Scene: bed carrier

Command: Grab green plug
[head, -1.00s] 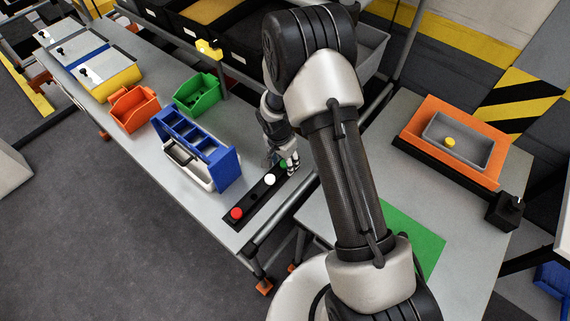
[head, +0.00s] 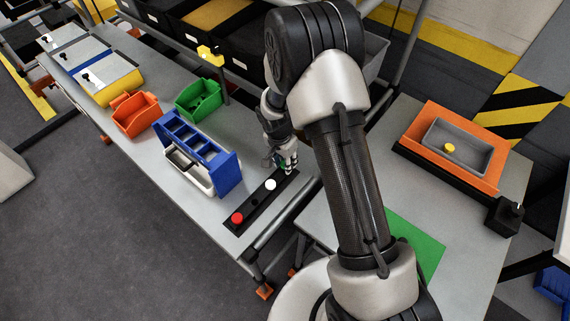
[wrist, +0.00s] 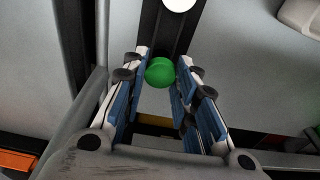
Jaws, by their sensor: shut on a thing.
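My gripper (head: 285,163) is shut on the green plug, over the far end of the black strip (head: 252,202). In the wrist view the round green plug (wrist: 160,72) sits between the blue-padded fingers (wrist: 158,88). In the head view the plug is mostly hidden by the fingers. It appears to be held slightly above the strip, but its lower end is hidden. A white plug (head: 271,185) stands in the strip's middle and a red plug (head: 237,218) at its near end.
A blue rack with a white tray (head: 222,172) stands close left of the strip. Green (head: 198,99) and orange (head: 135,113) bins stand behind it. On the right table, an orange board (head: 482,170) carries a grey tray with a yellow plug (head: 448,149).

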